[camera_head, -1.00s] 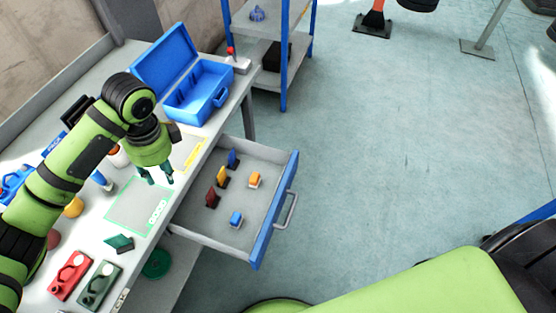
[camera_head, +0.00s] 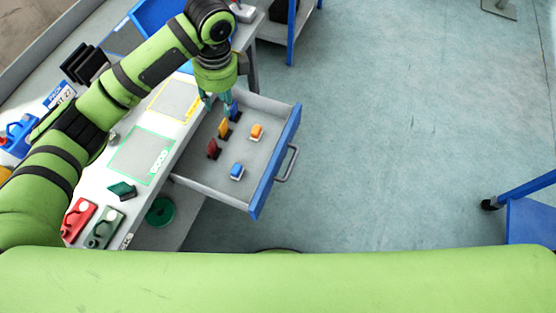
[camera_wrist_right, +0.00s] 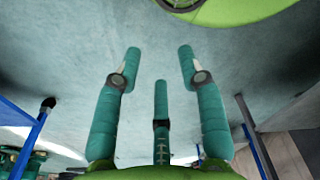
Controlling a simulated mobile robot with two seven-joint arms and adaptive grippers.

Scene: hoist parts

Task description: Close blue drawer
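The blue drawer is pulled out from the workbench; its blue front (camera_head: 270,174) has a grey handle (camera_head: 287,163) on the outer face. Inside its grey tray lie several small blue, yellow, red and orange pieces. My left gripper (camera_head: 218,103) points down above the drawer's rear corner, near the bench edge, clear of the front and handle. Its fingers are apart, and nothing shows between them. My right gripper (camera_wrist_right: 160,68) shows in the right wrist view with fingers spread and empty, over open floor; no drawer shows there.
The workbench (camera_head: 118,194) carries a red part (camera_head: 78,220), a green part (camera_head: 104,229) and a blue case (camera_head: 155,18), partly hidden by my left arm. Shelving with blue posts (camera_head: 292,35) stands at the back. The floor (camera_head: 400,130) right of the drawer is clear.

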